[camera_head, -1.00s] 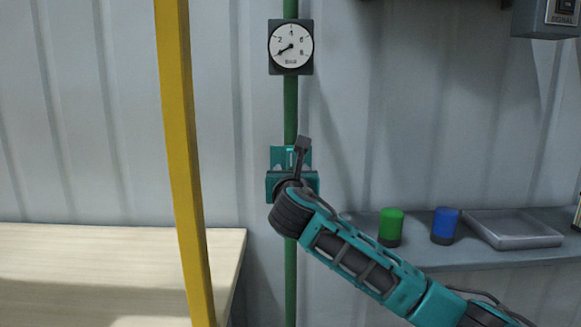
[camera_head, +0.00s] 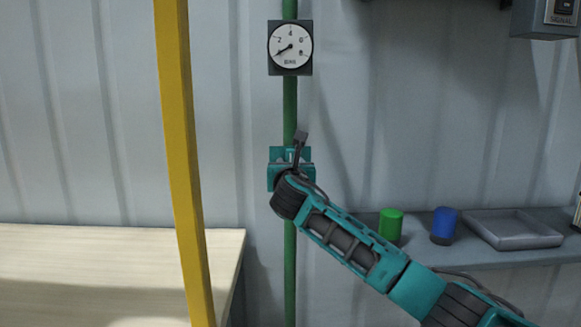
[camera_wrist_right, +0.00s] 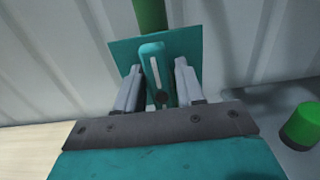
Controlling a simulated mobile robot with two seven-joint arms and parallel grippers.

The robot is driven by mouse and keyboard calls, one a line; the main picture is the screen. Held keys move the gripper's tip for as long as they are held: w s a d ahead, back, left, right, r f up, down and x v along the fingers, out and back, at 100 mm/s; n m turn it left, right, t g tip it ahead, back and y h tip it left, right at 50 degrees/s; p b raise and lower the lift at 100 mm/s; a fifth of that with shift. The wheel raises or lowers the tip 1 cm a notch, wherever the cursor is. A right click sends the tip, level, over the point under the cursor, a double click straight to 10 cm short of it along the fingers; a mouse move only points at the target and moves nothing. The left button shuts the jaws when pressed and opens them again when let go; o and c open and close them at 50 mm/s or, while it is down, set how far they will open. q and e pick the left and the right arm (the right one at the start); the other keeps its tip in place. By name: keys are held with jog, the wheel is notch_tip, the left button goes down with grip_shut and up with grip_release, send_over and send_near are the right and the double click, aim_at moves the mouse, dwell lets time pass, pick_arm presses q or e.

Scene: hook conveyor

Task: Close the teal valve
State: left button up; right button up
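The teal valve shows in the right wrist view as a flat teal plate (camera_wrist_right: 188,45) with a rounded, slotted teal lever (camera_wrist_right: 152,50) in front of it. My right gripper (camera_wrist_right: 158,80) has its two grey fingers on either side of the lever. The fingers look apart, with narrow gaps to the lever; I cannot tell whether either one touches it. In the head view, part of the valve plate (camera_head: 275,154) shows behind my right gripper (camera_head: 291,172), which hides the lever and the fingertips. My left gripper is not in view.
A green pipe (camera_head: 290,100) runs down the wall. Its gauge (camera_head: 290,47) has the needle at the lower left. A yellow post (camera_head: 182,150) and wooden table (camera_head: 110,265) are left. A shelf (camera_head: 480,256) holds a green cylinder (camera_head: 391,223), blue cylinder (camera_head: 444,225) and grey tray (camera_head: 515,236).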

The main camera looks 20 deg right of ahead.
grip_shut()
